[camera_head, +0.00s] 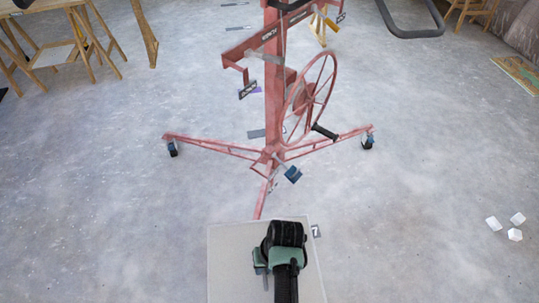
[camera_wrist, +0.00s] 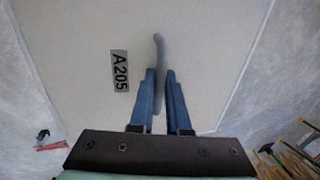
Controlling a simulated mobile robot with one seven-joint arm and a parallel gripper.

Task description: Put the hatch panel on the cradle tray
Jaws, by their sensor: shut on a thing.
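The hatch panel is a pale flat board (camera_head: 225,275) at the bottom middle of the head view, and it fills much of the wrist view (camera_wrist: 80,60), with an "A205" label. A grey bar handle (camera_wrist: 160,45) stands on its face. My gripper (camera_wrist: 160,75) has its blue fingers on either side of this handle, shut on it. In the head view my wrist covers part of the panel. The red lift (camera_head: 273,100) stands beyond the panel, on splayed legs. I cannot make out the cradle tray for sure; the lift's top is cut off by the frame.
The lift has a large hand wheel (camera_head: 309,95) with a black crank grip. Wooden trestles (camera_head: 75,45) stand at the upper left. A dark curved tube (camera_head: 412,32) is at the upper right. Small white blocks (camera_head: 515,235) lie on the floor at right. Floor left of the lift is clear.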

